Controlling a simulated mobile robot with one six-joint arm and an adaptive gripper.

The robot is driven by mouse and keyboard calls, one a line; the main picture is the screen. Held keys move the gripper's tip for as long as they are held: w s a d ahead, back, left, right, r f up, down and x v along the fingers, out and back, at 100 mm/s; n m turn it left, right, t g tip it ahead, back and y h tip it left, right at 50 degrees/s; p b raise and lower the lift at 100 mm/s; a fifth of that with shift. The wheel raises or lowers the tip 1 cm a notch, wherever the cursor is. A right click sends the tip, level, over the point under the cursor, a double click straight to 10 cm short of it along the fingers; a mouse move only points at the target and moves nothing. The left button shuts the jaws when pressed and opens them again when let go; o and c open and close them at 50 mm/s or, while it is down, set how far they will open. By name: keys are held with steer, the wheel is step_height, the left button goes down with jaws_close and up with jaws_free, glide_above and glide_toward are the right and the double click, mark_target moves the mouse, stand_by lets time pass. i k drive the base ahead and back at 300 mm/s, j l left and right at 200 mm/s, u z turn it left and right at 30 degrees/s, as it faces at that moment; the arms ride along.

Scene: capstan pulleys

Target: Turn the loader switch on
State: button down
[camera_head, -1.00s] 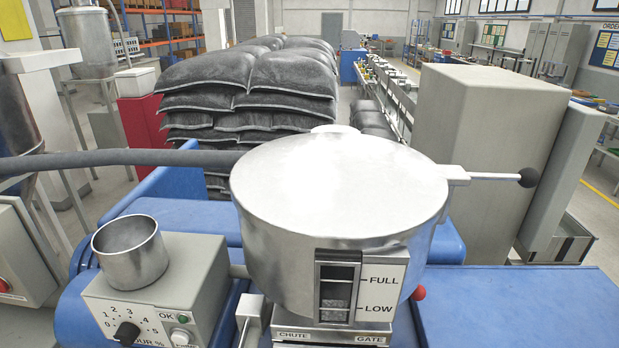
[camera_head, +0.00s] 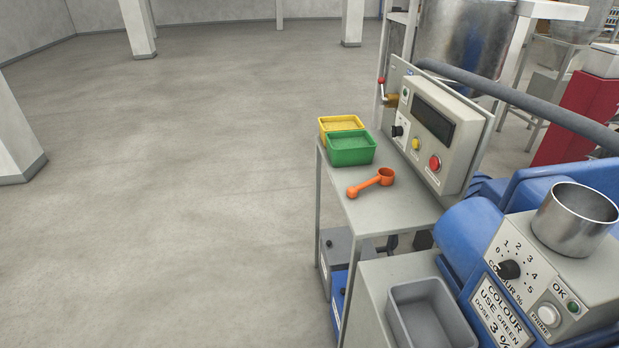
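A grey control panel (camera_head: 435,130) stands right of centre, tilted, above a small side table. On its face are a dark display (camera_head: 433,122), a black knob (camera_head: 398,131), a yellow button (camera_head: 415,144) and a red button (camera_head: 435,162). The labels beside them are too small to read, so I cannot tell which control, if any, is the loader switch. The direction the black knob points is unclear. A small red-tipped lever (camera_head: 382,84) is at the panel's left edge. My gripper is not in view.
The side table (camera_head: 410,205) holds a yellow bin (camera_head: 340,122), a green bin (camera_head: 352,148) and an orange scoop (camera_head: 371,183). At lower right are a colour dosing box (camera_head: 545,262), a metal cup (camera_head: 577,217) and a grey tray (camera_head: 398,325). Open floor (camera_head: 180,180) fills the left.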

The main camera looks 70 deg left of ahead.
mark_target(396, 130)
steer(key=u, duration=2.05)
steer(key=i+j+u, duration=0.2)
steer(key=i, duration=0.5)
steer(key=i+j+u, duration=0.15)
steer(key=i+j, duration=0.15)
steer(key=i, duration=0.45)
steer(key=i+j+u, duration=0.2)
steer(key=i, duration=0.5)
